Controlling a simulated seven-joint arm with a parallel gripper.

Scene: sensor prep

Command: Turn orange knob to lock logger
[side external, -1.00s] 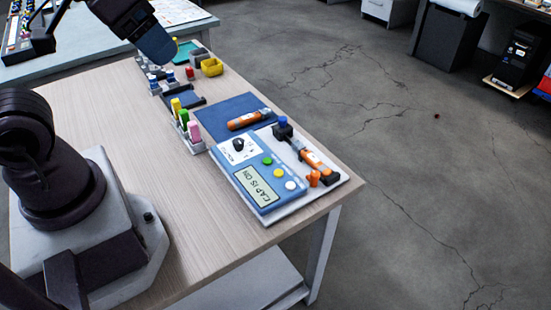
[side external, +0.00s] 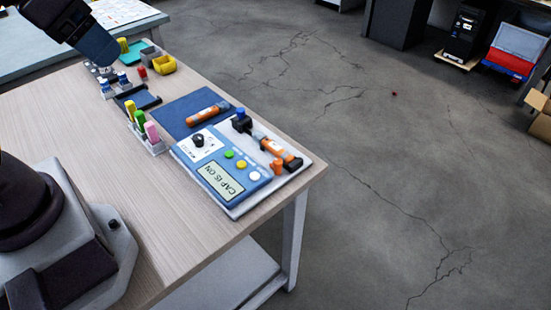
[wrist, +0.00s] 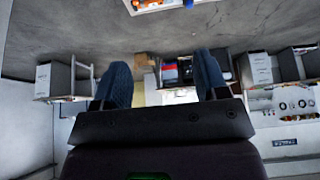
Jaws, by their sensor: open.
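The logger (side external: 210,175) is a blue box on a white board (side external: 240,212) at the table's near right corner. Its display (side external: 220,180) reads "CAP IS ON". It has a black dial (side external: 198,141) and green, yellow and white buttons. The orange knob (side external: 277,167) stands on the board's right side, beside an orange-and-white pen-like piece (side external: 272,147). My gripper (wrist: 160,70) is open, with empty space between its two blue fingers in the wrist view. My arm is at the upper left in the side view, well away from the knob.
A blue mat (side external: 180,118) with an orange-banded pen (side external: 207,113) lies behind the logger. A rack of coloured markers (side external: 146,130), a dark tray (side external: 138,97) and small bins (side external: 162,65) stand farther left. The table front is bare.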

